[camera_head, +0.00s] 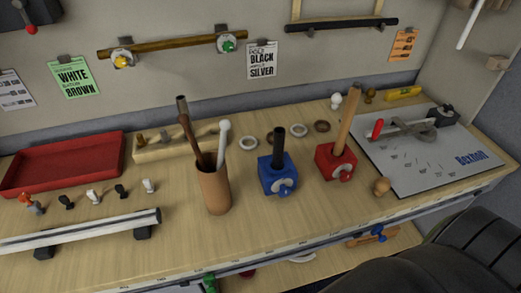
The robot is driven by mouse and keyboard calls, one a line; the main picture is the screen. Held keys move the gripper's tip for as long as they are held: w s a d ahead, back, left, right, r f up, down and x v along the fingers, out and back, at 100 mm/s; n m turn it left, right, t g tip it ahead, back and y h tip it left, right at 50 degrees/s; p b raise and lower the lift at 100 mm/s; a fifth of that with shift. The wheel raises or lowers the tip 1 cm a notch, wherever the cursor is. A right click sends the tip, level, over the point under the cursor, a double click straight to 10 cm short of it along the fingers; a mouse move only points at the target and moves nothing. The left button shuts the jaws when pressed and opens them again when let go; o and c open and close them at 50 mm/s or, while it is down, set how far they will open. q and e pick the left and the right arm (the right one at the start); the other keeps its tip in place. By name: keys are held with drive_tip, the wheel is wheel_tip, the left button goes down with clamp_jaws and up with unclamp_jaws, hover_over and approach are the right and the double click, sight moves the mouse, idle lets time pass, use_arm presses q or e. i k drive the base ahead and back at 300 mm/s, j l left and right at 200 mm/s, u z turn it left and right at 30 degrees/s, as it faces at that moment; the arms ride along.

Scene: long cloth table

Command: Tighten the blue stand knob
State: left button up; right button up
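The blue stand (268,181) is a small cube-like block near the middle of the table, with a black rod (279,147) standing upright in its top. How tight the knob is cannot be told from this view. Neither gripper shows. A dark rounded part of my own body fills the bottom right corner.
A red stand (325,163) with a tilted wooden rod is to the right. A brown cup (214,190) with sticks is to the left. A red tray (65,163), a silver bar (80,232) and a white board (425,165) flank them. Bare table lies in front of the blue stand.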

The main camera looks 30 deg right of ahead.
sight(284, 191)
drive_tip(key=l+z, duration=0.2)
drive_tip(key=z, duration=0.3)
drive_tip(key=i+l+z, duration=0.1)
drive_tip(key=z, duration=0.35)
